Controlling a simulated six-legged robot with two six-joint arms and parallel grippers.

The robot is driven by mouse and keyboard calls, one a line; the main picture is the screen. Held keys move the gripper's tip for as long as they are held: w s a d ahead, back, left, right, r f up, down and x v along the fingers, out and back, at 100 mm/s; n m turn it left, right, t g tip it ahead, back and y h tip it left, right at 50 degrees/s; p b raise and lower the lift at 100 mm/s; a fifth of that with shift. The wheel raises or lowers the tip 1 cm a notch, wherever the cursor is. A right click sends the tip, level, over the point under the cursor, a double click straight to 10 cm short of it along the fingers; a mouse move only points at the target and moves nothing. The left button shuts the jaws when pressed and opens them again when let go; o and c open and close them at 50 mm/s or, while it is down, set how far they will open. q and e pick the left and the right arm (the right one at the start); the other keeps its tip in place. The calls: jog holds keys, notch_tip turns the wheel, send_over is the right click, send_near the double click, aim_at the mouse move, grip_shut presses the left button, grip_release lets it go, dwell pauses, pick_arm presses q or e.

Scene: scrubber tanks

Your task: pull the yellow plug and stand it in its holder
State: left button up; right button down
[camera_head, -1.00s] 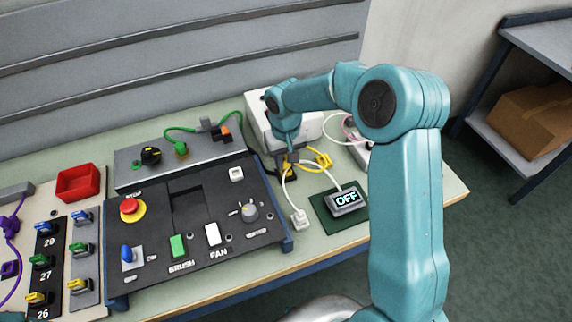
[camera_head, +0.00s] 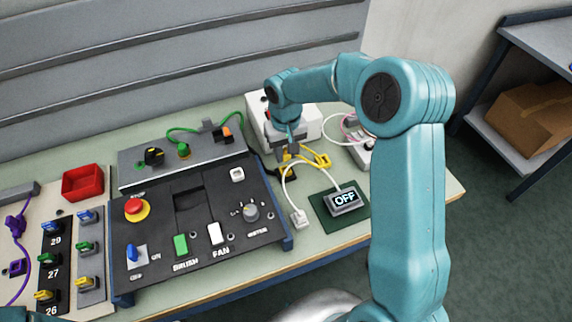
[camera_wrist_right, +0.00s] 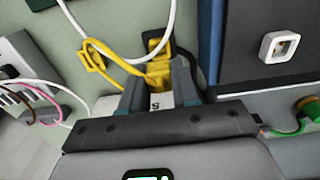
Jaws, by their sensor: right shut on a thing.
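My right gripper (camera_head: 289,146) is over the table at the front of the white box (camera_head: 310,122). It is shut on the yellow plug (camera_wrist_right: 158,76), which shows between the fingers in the right wrist view. A yellow cord (camera_wrist_right: 96,55) loops out to the left there, and to the right in the head view (camera_head: 322,159). Just beyond the plug is a yellow piece with a dark opening (camera_wrist_right: 157,44). I cannot tell whether it is the holder or part of the plug. The fingers hide the plug's contact end. My left gripper is not in view.
A black control panel (camera_head: 215,264) with switches stands left of the gripper. The OFF display (camera_head: 345,200) lies on a green mat, with a white cable looping nearby. A power strip (camera_head: 364,151) with cords is at the right. A red bin (camera_head: 83,183) is at the left.

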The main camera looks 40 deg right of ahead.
jog(key=shift+w, duration=0.15)
dwell(0.3)
jog(key=s+d, duration=0.3)
jog(key=d, duration=0.8)
jog(key=shift+d+p, duration=0.3)
jog(key=shift+d, duration=0.05)
jog(key=shift+w, duration=0.1)
jog(key=shift+f+b, duration=1.95)
jog(key=shift+f, duration=0.5)
